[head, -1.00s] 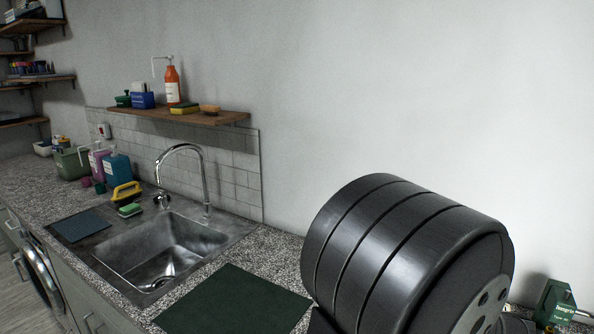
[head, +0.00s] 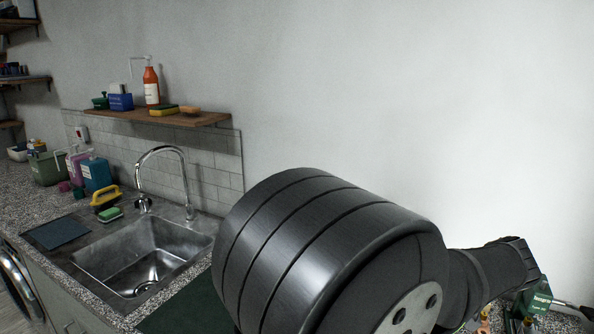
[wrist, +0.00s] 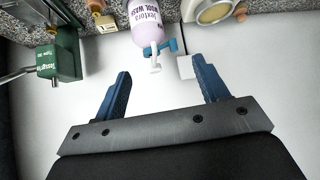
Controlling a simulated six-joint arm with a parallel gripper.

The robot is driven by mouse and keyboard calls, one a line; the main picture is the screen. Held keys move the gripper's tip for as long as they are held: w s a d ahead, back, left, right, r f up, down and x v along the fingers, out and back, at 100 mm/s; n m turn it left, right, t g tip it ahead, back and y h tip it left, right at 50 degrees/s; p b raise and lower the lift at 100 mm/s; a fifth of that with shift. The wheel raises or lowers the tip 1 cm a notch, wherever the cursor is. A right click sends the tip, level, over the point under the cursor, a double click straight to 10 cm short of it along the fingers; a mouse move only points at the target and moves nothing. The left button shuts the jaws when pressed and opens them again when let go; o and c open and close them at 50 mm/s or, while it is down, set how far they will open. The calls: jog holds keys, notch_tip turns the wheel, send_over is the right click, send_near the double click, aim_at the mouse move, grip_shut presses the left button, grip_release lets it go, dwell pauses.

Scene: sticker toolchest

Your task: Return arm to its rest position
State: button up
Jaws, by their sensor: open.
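My gripper (wrist: 160,92) shows in the wrist view with its two blue fingers spread apart and nothing between them. In the head view my dark arm fills the lower middle and right; the gripper itself cannot be made out there.
A green box-like tool (wrist: 60,58) stands left of my fingers in the wrist view. The wall above is clear.

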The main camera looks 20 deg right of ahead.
jog(key=w+a, duration=0.2)
jog(key=w, duration=0.4)
jog(key=shift+w+a+n+y, duration=0.15)
jog(key=shift+w+n+y, duration=0.15)
jog(key=shift+n, duration=0.1)
jog(key=o, duration=0.7)
jog(key=s+d+r+m+g, duration=0.1)
jog(key=d+r+m+g, duration=0.15)
jog(key=r, duration=0.45)
jog(key=s+d+r+m+g, duration=0.1)
jog(key=s+r+g, duration=0.15)
jog(key=r, duration=0.35)
jog(key=x, duration=0.9)
jog(key=shift+w+d+f, duration=0.1)
jog(key=shift+w+f, duration=0.05)
jog(key=shift+w, duration=0.25)
jog(key=v, duration=1)
